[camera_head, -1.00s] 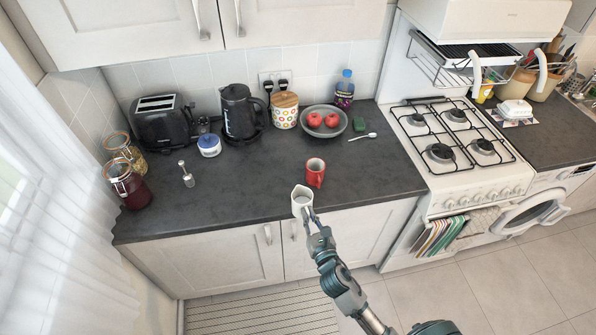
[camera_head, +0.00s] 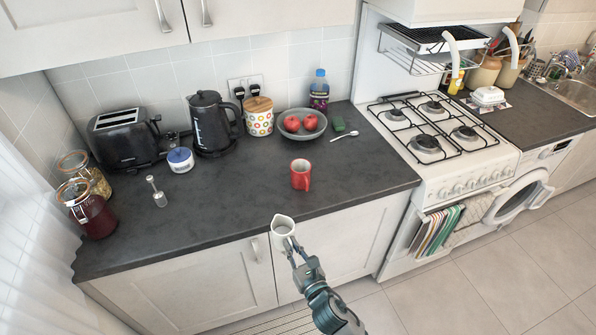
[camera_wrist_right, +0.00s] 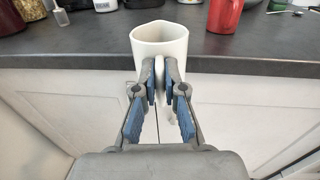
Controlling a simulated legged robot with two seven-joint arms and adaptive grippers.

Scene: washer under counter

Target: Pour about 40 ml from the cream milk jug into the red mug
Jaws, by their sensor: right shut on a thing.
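The cream milk jug (camera_head: 283,228) is held upright by my right gripper (camera_head: 292,250), just in front of the counter's front edge. In the right wrist view the jug (camera_wrist_right: 160,42) has its open mouth up, and my right gripper (camera_wrist_right: 161,78) is shut on its handle. What is inside the jug cannot be made out. The red mug (camera_head: 300,177) stands upright on the counter, behind and slightly right of the jug and apart from it. Part of the mug (camera_wrist_right: 224,15) shows at the top of the right wrist view. My left gripper is not in view.
The dark counter (camera_head: 235,205) is clear around the mug. A grey bowl with red fruit (camera_head: 301,132), a spoon (camera_head: 345,136) and a green sponge (camera_head: 338,124) lie behind it. A black kettle (camera_head: 211,125) and toaster (camera_head: 124,138) stand at the back left. A gas stove (camera_head: 447,180) is right.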

